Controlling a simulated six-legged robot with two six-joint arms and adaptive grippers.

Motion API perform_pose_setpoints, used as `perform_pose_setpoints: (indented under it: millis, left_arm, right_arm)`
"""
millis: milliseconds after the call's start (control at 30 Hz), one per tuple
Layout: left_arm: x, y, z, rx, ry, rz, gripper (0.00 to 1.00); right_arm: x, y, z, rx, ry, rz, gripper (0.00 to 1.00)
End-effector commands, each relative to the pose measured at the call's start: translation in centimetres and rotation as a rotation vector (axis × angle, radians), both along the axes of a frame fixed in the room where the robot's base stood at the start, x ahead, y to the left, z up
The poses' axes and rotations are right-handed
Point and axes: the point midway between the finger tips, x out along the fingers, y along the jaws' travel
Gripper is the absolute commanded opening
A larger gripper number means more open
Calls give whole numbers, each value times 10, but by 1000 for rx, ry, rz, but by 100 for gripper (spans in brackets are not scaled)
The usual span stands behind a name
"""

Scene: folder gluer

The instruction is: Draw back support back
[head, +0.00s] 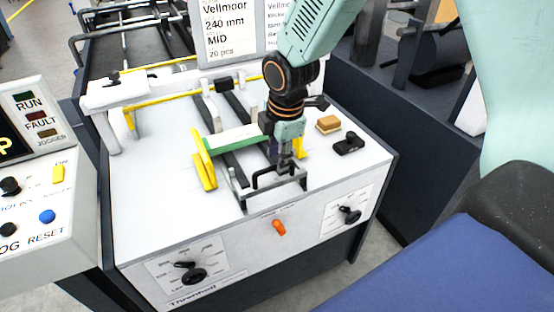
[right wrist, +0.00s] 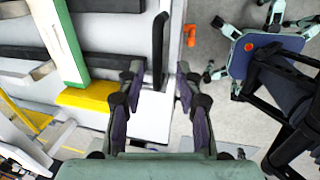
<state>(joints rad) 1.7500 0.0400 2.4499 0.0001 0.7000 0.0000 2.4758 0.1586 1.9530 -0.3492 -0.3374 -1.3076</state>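The back support looks to be the grey metal bracket (head: 241,197) with a black bar handle (head: 262,178), standing at the front edge of the white machine top. The handle also shows in the right wrist view (right wrist: 158,45) as a dark upright bar. My right gripper (head: 286,160) points down over the handle from behind it in the head view. In the right wrist view my right gripper (right wrist: 159,72) has its two fingers apart, with the handle's bar between them and gaps on both sides. Whether the fingertips reach the handle's depth is unclear. My left gripper is not in view.
A green-and-white carton strip (head: 236,138) lies across dark rails behind the bracket, beside a yellow guide (head: 203,160). Brown blocks (head: 328,124) and a black clamp-like part (head: 348,144) sit to the right. An orange lever (head: 279,228) and black knobs (head: 193,275) are on the front panel.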

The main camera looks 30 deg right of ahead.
Motion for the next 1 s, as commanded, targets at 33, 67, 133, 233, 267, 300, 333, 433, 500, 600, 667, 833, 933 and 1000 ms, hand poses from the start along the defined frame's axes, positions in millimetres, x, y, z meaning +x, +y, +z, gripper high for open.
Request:
perform_pose_setpoints:
  millis: [33, 67, 133, 233, 267, 300, 333, 433, 500, 600, 667, 833, 933, 1000]
  left_arm:
    - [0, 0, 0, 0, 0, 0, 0]
    - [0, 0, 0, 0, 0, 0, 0]
    - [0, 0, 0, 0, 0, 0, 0]
    - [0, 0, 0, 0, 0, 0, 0]
    - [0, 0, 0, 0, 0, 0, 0]
    - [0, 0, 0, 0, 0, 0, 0]
    - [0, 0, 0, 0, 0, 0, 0]
    - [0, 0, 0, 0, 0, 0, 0]
    - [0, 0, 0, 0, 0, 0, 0]
    - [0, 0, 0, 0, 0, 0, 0]
    - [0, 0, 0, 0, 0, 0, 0]
    - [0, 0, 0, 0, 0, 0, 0]
    - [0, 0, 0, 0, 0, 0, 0]
    - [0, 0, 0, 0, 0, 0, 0]
  right_arm:
    - [-1, 0, 13, 0, -5, -1, 35]
    - [-2, 0, 19, 1, -5, -1, 35]
    - [-5, 0, 33, 1, -5, -1, 35]
    - [-8, 0, 53, 0, -5, 0, 35]
    - [-10, 1, 58, 0, -4, 0, 35]
    - [-11, 1, 64, 1, -4, -1, 35]
    - [-12, 1, 68, 0, -2, -1, 35]
    - [-14, 1, 80, 0, -1, 0, 35]
    - [-15, 1, 85, 0, -1, 0, 35]
    - [-17, 1, 89, 0, 2, 0, 35]
    - [-17, 1, 90, 0, 2, 0, 35]
    - [-17, 1, 89, 0, 2, 0, 35]
    - [-17, 1, 89, 0, 1, 0, 35]
    - [-17, 1, 89, 0, 1, 0, 35]
